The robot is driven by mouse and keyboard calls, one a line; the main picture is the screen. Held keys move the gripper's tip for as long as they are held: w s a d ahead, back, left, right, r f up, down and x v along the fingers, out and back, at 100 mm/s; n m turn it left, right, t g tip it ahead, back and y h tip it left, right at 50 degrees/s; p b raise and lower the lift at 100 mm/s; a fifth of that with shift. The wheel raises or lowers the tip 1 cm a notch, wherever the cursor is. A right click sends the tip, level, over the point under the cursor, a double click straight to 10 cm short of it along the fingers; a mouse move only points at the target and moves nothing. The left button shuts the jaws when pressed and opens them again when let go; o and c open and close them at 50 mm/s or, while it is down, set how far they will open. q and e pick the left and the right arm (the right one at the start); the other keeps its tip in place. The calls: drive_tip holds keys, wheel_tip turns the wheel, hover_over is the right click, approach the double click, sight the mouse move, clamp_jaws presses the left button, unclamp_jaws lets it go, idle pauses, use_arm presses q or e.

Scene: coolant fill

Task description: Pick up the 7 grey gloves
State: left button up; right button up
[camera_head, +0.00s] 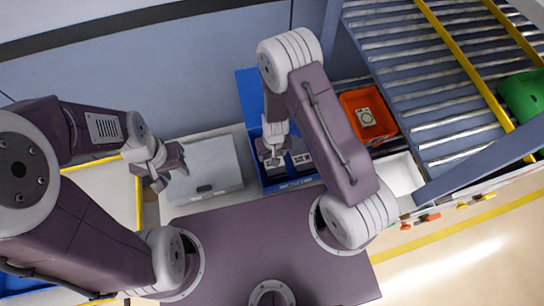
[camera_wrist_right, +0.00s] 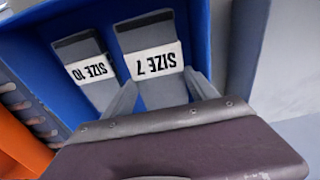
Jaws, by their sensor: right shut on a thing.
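The grey glove pack (camera_wrist_right: 148,35) with a white band reading "SIZE 7" stands in a blue bin (camera_wrist_right: 30,45). My right gripper (camera_wrist_right: 163,85) is shut on this pack, with one finger at each side just below the band. In the head view, my right gripper (camera_head: 272,157) reaches down into the blue bin (camera_head: 285,185) and mostly hides the pack. A second grey pack (camera_wrist_right: 90,70), marked "SIZE 10", stands beside it, apart from the fingers. My left gripper (camera_head: 166,170) is empty and open, left of the bin above a pale surface.
A grey-white closed case (camera_head: 207,172) lies left of the blue bin. An orange bin (camera_head: 367,117) with a pale item is to the right, near a roller conveyor (camera_head: 430,75). A white open container (camera_head: 400,175) is in front of the orange bin.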

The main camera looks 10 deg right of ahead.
drive_tip(key=s+d+r+b, duration=0.4)
drive_tip(key=d+r, duration=0.4)
drive_tip(key=d, duration=0.3)
drive_tip(key=shift+r+b, duration=0.15)
drive_tip(key=shift+b, duration=0.35)
